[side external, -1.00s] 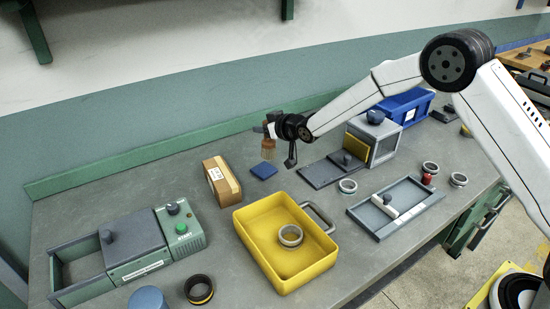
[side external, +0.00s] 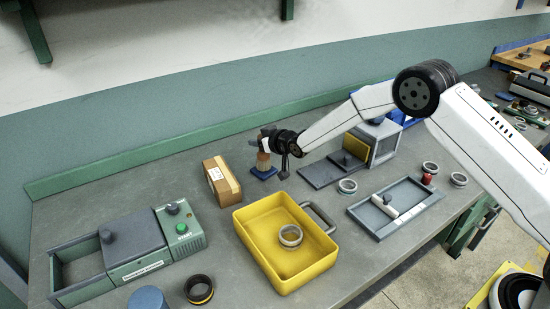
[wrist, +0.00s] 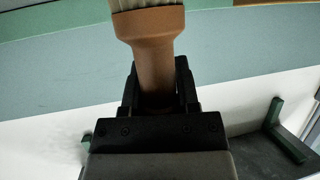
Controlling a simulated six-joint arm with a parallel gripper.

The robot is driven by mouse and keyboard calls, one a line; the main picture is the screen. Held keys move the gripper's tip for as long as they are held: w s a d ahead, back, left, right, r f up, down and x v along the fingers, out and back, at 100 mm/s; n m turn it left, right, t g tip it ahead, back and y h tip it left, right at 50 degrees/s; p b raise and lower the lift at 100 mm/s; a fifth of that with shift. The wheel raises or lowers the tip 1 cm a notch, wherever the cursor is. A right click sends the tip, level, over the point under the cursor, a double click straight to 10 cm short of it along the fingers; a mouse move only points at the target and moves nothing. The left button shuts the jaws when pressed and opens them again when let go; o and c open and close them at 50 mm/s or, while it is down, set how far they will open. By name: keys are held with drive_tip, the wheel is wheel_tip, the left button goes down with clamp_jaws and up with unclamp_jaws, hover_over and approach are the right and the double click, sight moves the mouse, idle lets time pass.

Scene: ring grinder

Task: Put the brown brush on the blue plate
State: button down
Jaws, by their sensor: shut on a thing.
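The brown brush (side external: 263,161) has a brown handle and pale bristles. My gripper (side external: 266,141) is shut on its handle and holds it roughly upright, bristles down, over the blue plate. In the wrist view the brush (wrist: 150,45) sits between the black fingers of my gripper (wrist: 158,88), with its bristles cut off by the top edge. The small square blue plate (side external: 264,174) lies flat on the grey bench, partly hidden by the brush. The bristles overlap the plate in the side view; I cannot tell whether they touch it.
A cardboard box (side external: 221,179) stands just left of the plate. A yellow bin (side external: 258,253) holding a ring is in front. A dark flat slab (side external: 322,173) and a grey machine (side external: 381,142) are to the right. The green wall ledge (side external: 140,158) runs behind.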

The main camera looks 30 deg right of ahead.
drive_tip(key=shift+f, duration=0.2)
drive_tip(key=shift+f, duration=0.2)
drive_tip(key=shift+c, duration=1.7)
unclamp_jaws()
drive_tip(key=shift+r, duration=0.2)
drive_tip(key=v, duration=1.2)
